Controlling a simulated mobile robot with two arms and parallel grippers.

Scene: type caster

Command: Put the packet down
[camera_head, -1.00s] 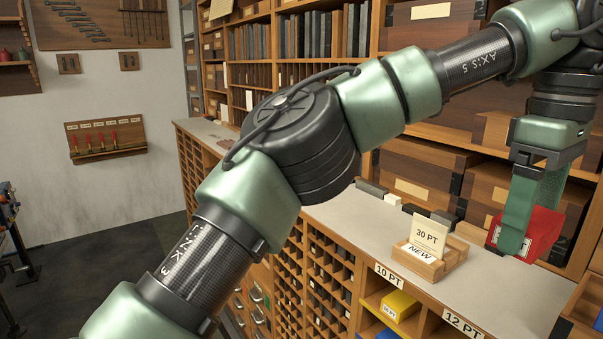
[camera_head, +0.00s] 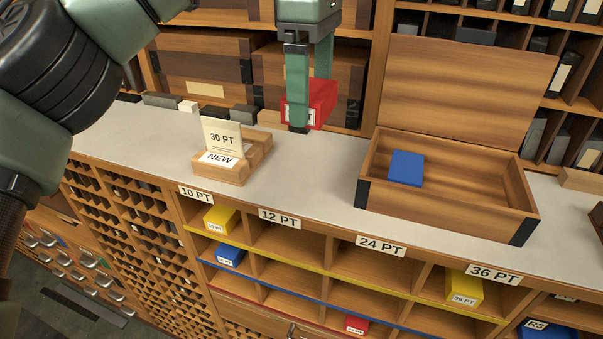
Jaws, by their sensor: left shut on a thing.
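My left gripper (camera_head: 301,125) comes down from the top of the head view, its green fingers shut on a red packet (camera_head: 321,100). One finger crosses the packet's front and hides part of its white label. The packet is over the back part of the grey counter (camera_head: 290,175); whether it touches the counter I cannot tell. A wooden card stand (camera_head: 232,170) with "30 PT" and "NEW" cards is just to its left. My right gripper is not in view.
An open wooden box (camera_head: 460,195) with a blue packet (camera_head: 406,168) inside stands on the counter to the right. Below are labelled cubbies with yellow packets (camera_head: 221,218), a blue one (camera_head: 229,255) and a red one (camera_head: 357,324). Wooden cases (camera_head: 200,78) stand behind. Counter between stand and box is clear.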

